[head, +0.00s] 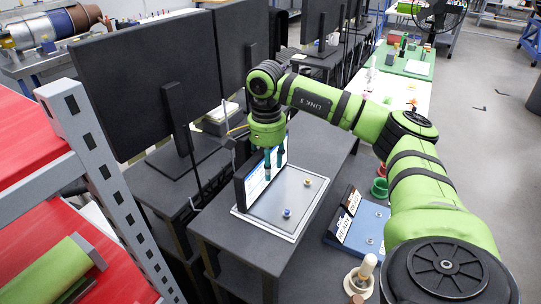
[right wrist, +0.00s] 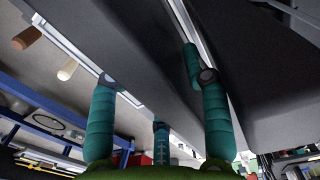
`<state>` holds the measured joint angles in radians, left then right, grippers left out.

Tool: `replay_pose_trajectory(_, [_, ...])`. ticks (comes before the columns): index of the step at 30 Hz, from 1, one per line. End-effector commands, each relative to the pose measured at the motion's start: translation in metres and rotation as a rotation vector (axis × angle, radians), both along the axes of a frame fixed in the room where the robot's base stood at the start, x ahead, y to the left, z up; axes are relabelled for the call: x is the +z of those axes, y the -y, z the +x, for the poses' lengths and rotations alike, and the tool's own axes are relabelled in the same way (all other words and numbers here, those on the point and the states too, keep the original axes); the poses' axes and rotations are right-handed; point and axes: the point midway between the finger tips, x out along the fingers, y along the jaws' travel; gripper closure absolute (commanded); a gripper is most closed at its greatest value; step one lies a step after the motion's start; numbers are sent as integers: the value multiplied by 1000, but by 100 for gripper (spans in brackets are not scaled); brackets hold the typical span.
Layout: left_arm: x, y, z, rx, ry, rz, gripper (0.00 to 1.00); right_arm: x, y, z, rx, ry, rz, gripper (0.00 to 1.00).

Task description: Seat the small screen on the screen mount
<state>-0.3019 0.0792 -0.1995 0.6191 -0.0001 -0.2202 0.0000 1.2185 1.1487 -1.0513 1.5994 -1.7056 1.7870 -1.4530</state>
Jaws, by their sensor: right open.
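The small screen (head: 255,181) stands upright at the left edge of a flat grey plate (head: 290,190) on the dark table, its lit face to the right. The plate looks like the screen mount; I cannot tell whether the screen is seated in it. My right gripper (head: 273,164) points down at the screen's top right part, teal fingers close to its lit face. In the right wrist view, the open teal fingers (right wrist: 155,85) stand on both sides of the screen's dark slab (right wrist: 148,62); contact is unclear. My left gripper is not in view.
Large dark monitors (head: 130,75) rise behind, at the left. A blue board (head: 368,232) with printed signs lies at the right. A red shelf rack (head: 62,130) fills the left foreground.

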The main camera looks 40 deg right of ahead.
Motion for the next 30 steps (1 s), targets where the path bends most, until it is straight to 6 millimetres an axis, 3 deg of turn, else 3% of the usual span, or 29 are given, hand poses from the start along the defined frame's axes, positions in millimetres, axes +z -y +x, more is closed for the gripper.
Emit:
replay_pose_trajectory(11, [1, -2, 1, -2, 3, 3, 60, 16, -1, 7, -2, 31, 4, 37])
replay_pose_trajectory(14, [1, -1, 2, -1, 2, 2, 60, 32, -1, 6, -1, 33, 4, 37])
replay_pose_trajectory(22, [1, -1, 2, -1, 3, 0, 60, 97, 0, 3, 0, 26, 4, 37])
replay_pose_trajectory(30, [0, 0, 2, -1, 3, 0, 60, 117, 1, 0, 0, 11, 1, 37])
